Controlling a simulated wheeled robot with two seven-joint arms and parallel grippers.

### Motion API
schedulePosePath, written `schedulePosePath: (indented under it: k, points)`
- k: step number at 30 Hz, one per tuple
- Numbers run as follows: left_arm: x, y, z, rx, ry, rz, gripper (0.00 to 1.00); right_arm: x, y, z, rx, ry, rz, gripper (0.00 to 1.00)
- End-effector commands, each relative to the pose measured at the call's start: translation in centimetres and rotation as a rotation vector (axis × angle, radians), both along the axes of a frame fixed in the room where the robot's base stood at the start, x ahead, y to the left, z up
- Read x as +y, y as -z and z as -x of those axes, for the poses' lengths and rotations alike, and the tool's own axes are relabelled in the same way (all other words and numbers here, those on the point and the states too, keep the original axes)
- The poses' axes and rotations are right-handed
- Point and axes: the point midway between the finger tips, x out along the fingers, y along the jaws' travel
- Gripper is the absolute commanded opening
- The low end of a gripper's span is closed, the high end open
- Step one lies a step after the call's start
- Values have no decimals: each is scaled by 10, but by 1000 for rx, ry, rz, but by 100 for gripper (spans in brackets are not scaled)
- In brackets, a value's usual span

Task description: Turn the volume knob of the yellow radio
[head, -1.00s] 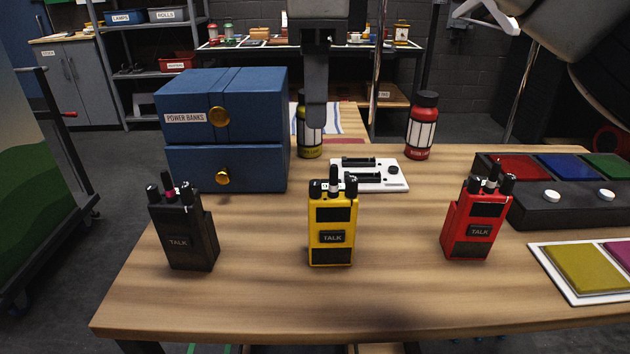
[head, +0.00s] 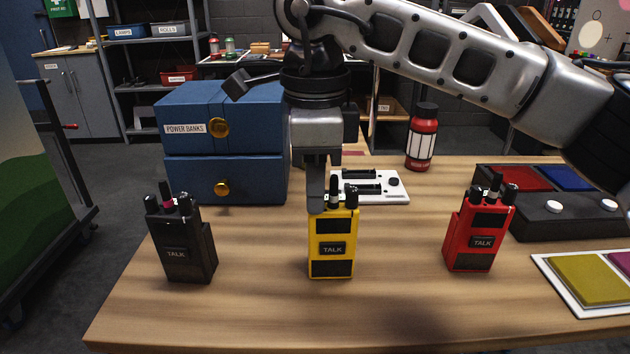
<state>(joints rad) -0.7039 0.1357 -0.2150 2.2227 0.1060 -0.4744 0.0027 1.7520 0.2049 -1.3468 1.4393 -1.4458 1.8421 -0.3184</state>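The yellow radio (head: 333,246) stands upright in the middle of the table, with a TALK button on its front and an antenna and knobs on top. My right gripper (head: 315,208) points straight down at the radio's top left, and its fingers hide the left knob there. I see the fingers nearly edge-on, so I cannot tell whether they are open or closed on the knob. My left gripper is not in view.
A black radio (head: 184,240) stands to the left and a red radio (head: 479,230) to the right. A blue drawer box (head: 248,140) is close behind, left of my gripper. A white board (head: 375,187), a red bottle (head: 421,138) and a dark button console (head: 540,216) stand farther back.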

Motion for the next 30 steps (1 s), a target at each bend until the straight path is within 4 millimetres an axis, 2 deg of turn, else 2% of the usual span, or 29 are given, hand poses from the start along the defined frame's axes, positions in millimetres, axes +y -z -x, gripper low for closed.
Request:
schedulePosePath:
  k: [1, 2, 8, 15, 23, 24, 26, 30]
  points:
    - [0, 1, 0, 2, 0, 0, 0, 0, 0, 0, 0, 0, 0, 6]
    - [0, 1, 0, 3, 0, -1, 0, 0, 0, 0, 0, 0, 0, 0]
    - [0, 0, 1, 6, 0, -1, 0, 0, -1, 0, 0, -27, 0, 0]
    - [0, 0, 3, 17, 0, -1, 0, 0, -1, 0, 0, -199, 0, 0]
    - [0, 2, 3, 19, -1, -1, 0, 0, -1, 0, -1, -208, 0, 0]
    - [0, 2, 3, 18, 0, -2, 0, 0, -1, 0, -1, -208, 0, 19]
    - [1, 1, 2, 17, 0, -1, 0, 0, -1, 0, -1, -208, 0, 36]
    - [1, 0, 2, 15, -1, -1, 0, 0, -1, 0, -1, -207, 0, 36]
